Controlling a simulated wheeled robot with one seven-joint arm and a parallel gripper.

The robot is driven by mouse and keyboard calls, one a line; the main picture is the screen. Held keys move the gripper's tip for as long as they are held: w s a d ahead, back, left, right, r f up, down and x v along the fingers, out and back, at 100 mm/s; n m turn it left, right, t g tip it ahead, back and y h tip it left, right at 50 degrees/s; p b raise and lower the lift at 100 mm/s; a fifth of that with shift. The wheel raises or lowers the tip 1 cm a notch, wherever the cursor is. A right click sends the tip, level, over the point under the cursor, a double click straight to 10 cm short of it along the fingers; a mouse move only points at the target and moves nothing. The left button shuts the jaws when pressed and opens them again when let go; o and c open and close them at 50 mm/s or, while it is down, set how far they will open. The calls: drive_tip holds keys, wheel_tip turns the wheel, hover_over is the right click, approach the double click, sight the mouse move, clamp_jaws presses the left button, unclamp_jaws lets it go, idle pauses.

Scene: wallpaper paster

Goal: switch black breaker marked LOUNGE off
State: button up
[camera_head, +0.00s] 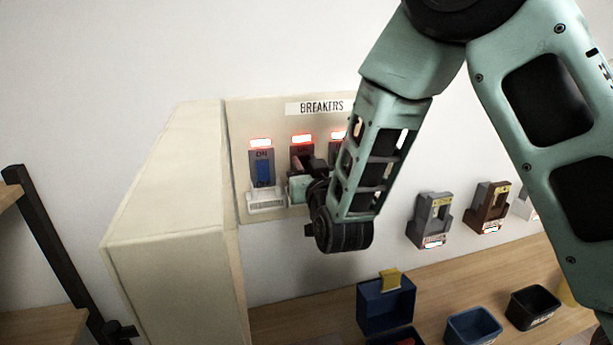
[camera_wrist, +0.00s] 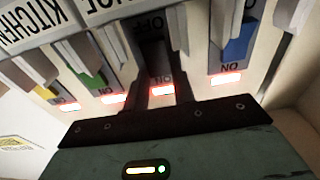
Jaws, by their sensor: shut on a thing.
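The black breaker (camera_head: 301,153) is second from the left on the beige breaker panel, with a lit red lamp above it. My gripper (camera_head: 305,182) is at its front and hides most of it. In the wrist view, which shows the panel upside down, my gripper (camera_wrist: 160,75) has its dark fingers around the black switch (camera_wrist: 152,50), shut on it. ON shows near the lit lamp and OFF at the other end. The LOUNGE label cannot be read, and the lever's exact position is hard to tell.
A blue breaker (camera_head: 263,172) is just left, with its lamp lit. Breakers with green (camera_wrist: 92,78) and yellow (camera_wrist: 44,92) levers are on the other side. A beige cabinet side (camera_head: 175,200) stands left. Small bins (camera_head: 473,327) sit on the wooden counter below.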

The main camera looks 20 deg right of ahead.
drive_tip(key=shift+s+f+t+b, duration=0.1)
drive_tip(key=shift+f+t+b, duration=0.65)
drive_tip(key=shift+b, duration=2.95)
drive_tip(key=shift+r+t+b, duration=0.45)
drive_tip(key=shift+b, duration=0.45)
drive_tip(key=o, duration=1)
drive_tip(key=shift+s, duration=0.1)
drive_tip(key=shift+b+v, duration=8.65)
drive_tip(key=shift+b, duration=0.8)
